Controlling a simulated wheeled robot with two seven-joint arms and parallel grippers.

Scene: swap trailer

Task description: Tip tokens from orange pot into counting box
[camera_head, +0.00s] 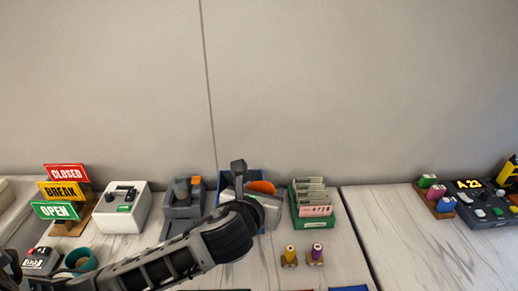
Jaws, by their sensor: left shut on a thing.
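My left arm reaches in from the lower left, and my left gripper (254,190) is over a blue box (227,178) near the wall. It is shut on the orange pot (263,187), of which only a part shows above the gripper. The blue box, which seems to be the counting box, is largely hidden behind the gripper and the pot. I cannot see any tokens or the inside of the box, nor tell how far the pot is tilted. My right gripper is not in view.
Left of the box stand a grey holder (182,214), a white device (122,212) and a sign stand (66,171). A green card rack (312,206) stands close on the right. Two small stamps (316,253) are in front of it.

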